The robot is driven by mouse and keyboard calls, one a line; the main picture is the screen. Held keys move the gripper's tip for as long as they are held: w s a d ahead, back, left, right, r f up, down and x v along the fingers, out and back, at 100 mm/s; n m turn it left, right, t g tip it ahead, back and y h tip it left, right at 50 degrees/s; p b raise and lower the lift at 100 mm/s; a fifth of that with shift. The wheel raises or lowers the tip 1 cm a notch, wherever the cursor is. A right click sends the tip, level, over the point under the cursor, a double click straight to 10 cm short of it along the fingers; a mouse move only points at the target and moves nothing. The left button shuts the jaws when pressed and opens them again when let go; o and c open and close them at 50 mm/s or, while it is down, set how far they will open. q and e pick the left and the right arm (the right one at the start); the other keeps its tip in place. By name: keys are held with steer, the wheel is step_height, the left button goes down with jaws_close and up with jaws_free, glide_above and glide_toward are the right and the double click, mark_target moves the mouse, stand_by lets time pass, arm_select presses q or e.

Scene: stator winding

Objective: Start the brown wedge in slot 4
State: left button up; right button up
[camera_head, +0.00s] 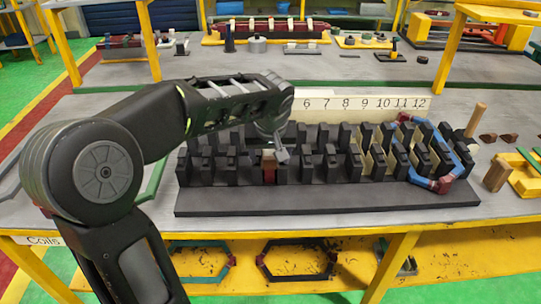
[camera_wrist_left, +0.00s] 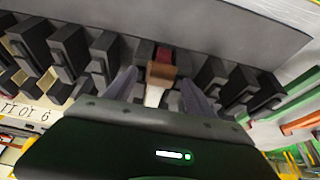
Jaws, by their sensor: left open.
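The black stator block (camera_head: 320,196) lies on the grey table with two rows of upright teeth. A brown wedge (camera_wrist_left: 162,71) sits at one slot, with a dark red piece behind it and a white strip in front. It also shows in the head view as a small brown-red piece (camera_head: 269,158) between two front teeth. My left gripper (camera_head: 281,150) is over this slot. In the left wrist view my left gripper (camera_wrist_left: 160,88) is open, one finger on each side of the wedge. The slot's number is hidden behind my arm. My right gripper is out of view.
A number strip (camera_head: 362,104) behind the block shows 6 to 12. A blue and red coil (camera_head: 428,183) sits at its right end. Wooden pieces (camera_head: 497,172), dark brown pieces (camera_head: 487,138) and a yellow tray (camera_head: 525,172) lie to the right. The table's front strip is clear.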

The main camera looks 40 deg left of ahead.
arm_select(q)
steer(key=shift+s, duration=0.1)
steer(key=v, duration=0.7)
steer(key=shift+r, duration=0.35)
steer(key=shift+s, duration=0.1)
